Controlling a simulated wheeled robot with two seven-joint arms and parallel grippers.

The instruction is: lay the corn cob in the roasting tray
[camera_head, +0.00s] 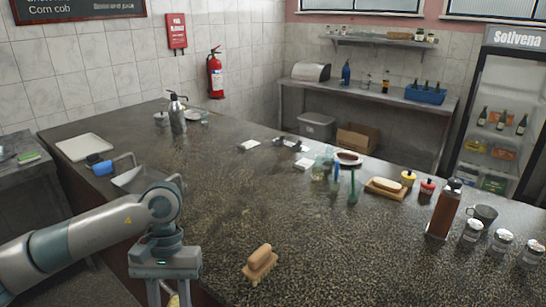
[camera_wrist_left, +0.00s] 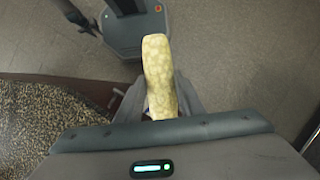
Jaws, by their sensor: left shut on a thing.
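The corn cob (camera_wrist_left: 158,75) is pale yellow and sticks out from between the fingers of my left gripper (camera_wrist_left: 160,108) in the left wrist view. My left gripper is shut on it. In the head view my left gripper (camera_head: 165,292) points down at the bottom edge, with a bit of yellow cob (camera_head: 173,300) showing between its fingers. In the wrist view the cob is over the floor, beside the counter edge. A shallow metal tray (camera_head: 130,182), likely the roasting tray, is on the counter behind my left arm, which partly hides it.
A flat white tray (camera_head: 84,148) lies at the far left. A brown bottle (camera_head: 443,210) and several jars stand at the right. The counter's middle is mostly clear.

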